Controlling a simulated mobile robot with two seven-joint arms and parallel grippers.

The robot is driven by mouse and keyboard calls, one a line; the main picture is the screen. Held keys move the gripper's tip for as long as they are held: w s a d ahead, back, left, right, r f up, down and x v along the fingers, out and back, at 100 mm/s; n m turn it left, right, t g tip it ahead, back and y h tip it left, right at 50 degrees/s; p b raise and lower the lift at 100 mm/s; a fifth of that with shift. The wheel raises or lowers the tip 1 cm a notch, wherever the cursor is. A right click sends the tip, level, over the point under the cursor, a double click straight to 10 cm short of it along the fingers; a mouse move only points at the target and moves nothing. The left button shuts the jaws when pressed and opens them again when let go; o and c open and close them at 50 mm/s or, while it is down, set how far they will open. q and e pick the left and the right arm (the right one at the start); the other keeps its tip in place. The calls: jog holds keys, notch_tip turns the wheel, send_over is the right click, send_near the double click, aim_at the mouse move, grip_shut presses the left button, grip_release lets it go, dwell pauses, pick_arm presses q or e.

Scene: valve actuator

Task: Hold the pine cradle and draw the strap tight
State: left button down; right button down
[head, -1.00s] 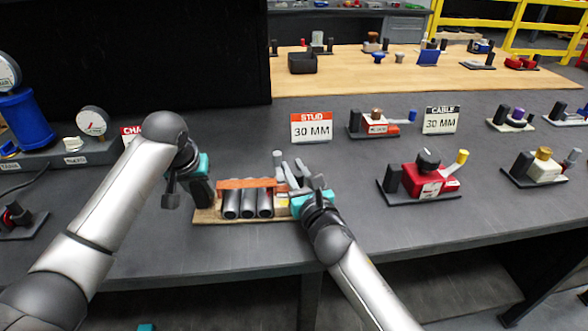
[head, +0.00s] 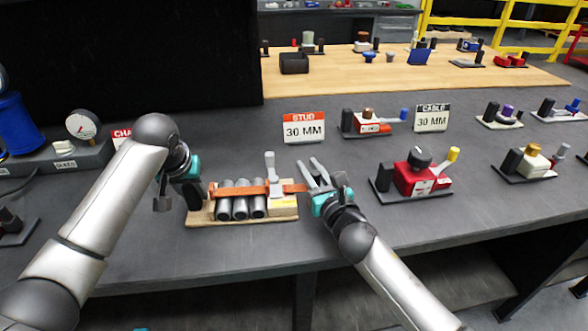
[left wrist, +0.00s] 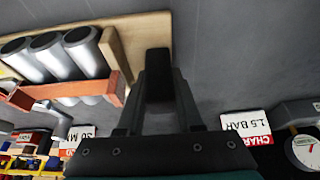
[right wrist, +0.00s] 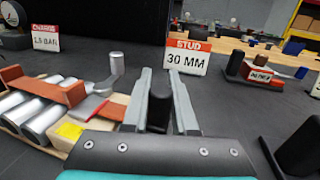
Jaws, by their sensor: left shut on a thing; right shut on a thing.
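The pine cradle (head: 225,222) lies on the dark bench with several grey metal cylinders (head: 240,208) side by side on it. An orange-brown strap (head: 236,190) runs across the cylinders, past a grey upright lever (head: 270,172), and out beyond the cradle's right end. My left gripper (head: 196,190) is at the cradle's left end, shut on a black grip (left wrist: 158,75). My right gripper (head: 318,178) is just right of the cradle, shut on a black grip (right wrist: 160,105) beside the strap's right end. The joint between strap and that grip is hidden.
A sign reading STUD 30 MM (head: 304,128) stands behind the cradle. A red device with a black knob (head: 415,175) sits right of my right gripper. A gauge stand (head: 80,150) is at the left. Bare bench lies in front of the cradle.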

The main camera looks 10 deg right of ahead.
pick_arm(q)
jog(key=shift+s+f, duration=0.2)
jog(key=shift+f, duration=0.15)
pick_arm(e)
jog(key=shift+d, duration=0.6)
jog(key=c, duration=0.7)
grip_release()
jog(key=shift+s, duration=0.1)
jog(key=s, duration=0.4)
jog(key=s+d, duration=0.1)
jog(key=s, duration=0.2)
jog(key=s+d, duration=0.1)
jog(key=s, duration=0.3)
jog(key=shift+s+d, duration=0.15)
jog(key=shift+s, duration=0.2)
